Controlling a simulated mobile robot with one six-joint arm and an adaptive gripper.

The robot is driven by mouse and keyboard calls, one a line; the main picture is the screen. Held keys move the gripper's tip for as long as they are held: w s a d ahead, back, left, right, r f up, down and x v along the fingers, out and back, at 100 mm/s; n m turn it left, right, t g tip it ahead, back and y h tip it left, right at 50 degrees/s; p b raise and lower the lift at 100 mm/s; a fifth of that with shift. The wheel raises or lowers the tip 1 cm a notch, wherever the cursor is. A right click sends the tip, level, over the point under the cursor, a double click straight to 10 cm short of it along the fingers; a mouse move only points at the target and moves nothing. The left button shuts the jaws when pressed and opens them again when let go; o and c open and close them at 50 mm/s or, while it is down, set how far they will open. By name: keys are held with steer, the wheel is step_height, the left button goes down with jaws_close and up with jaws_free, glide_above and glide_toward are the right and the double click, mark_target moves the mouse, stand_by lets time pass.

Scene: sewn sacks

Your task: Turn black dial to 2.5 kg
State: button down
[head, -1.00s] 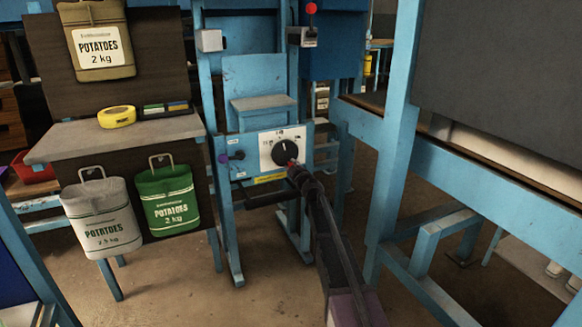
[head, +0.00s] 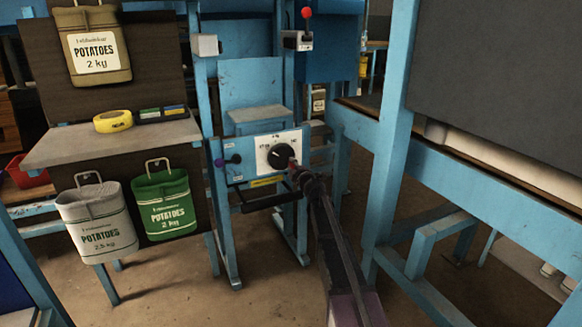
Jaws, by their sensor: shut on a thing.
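The black dial (head: 281,156) is on a white scale plate on the blue machine's front panel (head: 236,173). Its pale pointer mark appears to point to the upper left. The scale's numbers are too small to read surely. My gripper (head: 295,168) reaches up from the lower right and is shut at the dial's lower right edge. The fingers are small and dark here, with a bit of red at the tip, and they hide that part of the dial.
A purple knob (head: 235,158) sits left of the dial. A red-topped lever (head: 306,14) stands above. Potato sacks (head: 164,205) hang at left, below a bench with yellow tape (head: 113,121). A blue frame (head: 393,150) stands close on the right.

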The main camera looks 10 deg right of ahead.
steer(key=shift+w+d+r+n, duration=0.1)
steer(key=shift+d+n, duration=0.05)
steer(key=shift+n, duration=0.25)
steer(key=shift+c, duration=2)
jaws_free()
